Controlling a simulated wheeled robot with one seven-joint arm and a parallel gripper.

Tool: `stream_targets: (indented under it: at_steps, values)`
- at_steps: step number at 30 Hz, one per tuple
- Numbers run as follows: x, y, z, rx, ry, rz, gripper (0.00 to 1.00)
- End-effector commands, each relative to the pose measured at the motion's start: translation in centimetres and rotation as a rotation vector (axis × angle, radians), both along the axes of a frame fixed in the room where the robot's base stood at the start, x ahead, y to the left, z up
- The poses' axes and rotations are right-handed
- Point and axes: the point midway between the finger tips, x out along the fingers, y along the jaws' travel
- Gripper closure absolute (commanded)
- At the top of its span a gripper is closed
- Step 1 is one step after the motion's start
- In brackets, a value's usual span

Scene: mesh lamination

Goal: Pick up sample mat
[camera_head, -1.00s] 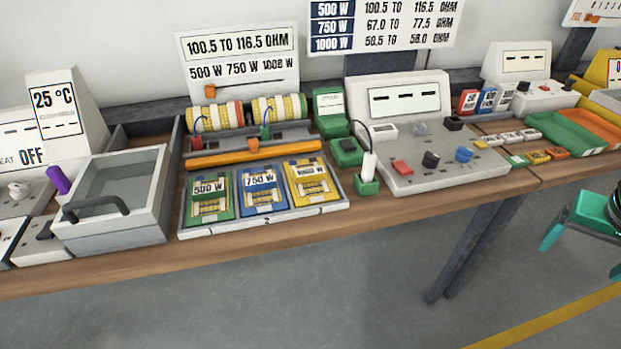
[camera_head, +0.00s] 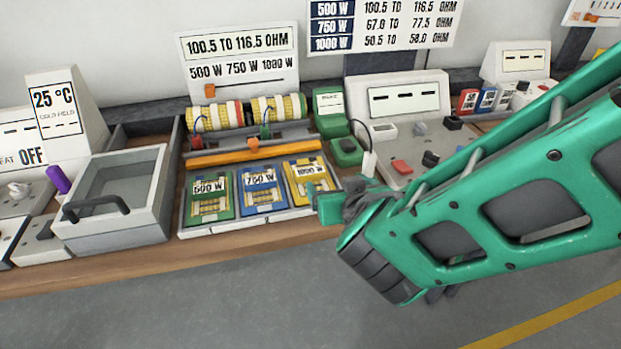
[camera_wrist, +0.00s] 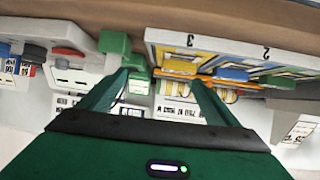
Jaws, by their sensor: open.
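Three mats lie side by side in a shallow grey tray (camera_head: 262,219): a green 500 W mat (camera_head: 209,207), a blue 750 W mat (camera_head: 262,203) and a yellow 1000 W mat (camera_head: 303,173). I cannot tell which one is the sample mat. In the wrist view, upside down, the tray front (camera_wrist: 225,45) and part of the yellow mat (camera_wrist: 190,58) lie beyond my gripper (camera_wrist: 160,77). Its two green fingers are apart, with nothing held between them. In the head view, my green arm reaches in from the right to the tray's right front corner; the fingers are not clear there.
A lidded grey box (camera_head: 115,200) stands left of the tray. An orange bar (camera_head: 250,153) and mesh rolls (camera_head: 215,115) lie behind it. A meter console (camera_head: 405,100) is on the right, partly behind my arm. A green block (camera_wrist: 115,42) shows near the left finger.

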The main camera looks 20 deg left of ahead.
Motion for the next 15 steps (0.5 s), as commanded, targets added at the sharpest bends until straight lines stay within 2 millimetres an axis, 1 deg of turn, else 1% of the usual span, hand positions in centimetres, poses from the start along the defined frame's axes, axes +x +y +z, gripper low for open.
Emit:
stream_targets:
  at_steps: [1, 3, 5, 8, 12, 15]
  values:
    - [-1.0, 1.4, -0.1, 0.008, -0.009, 0.034, 0.16]
    - [-1.7, 2.5, -0.1, 0.020, -0.020, 0.061, 0.16]
    - [-1.9, 3.1, -0.2, 0.024, -0.024, 0.073, 0.16]
    - [-1.3, 3.9, -0.6, 0.028, -0.026, 0.079, 0.16]
    - [0.5, 4.9, -1.6, 0.028, -0.026, 0.078, 0.16]
    - [1.4, 5.4, -2.1, 0.028, -0.026, 0.077, 0.16]
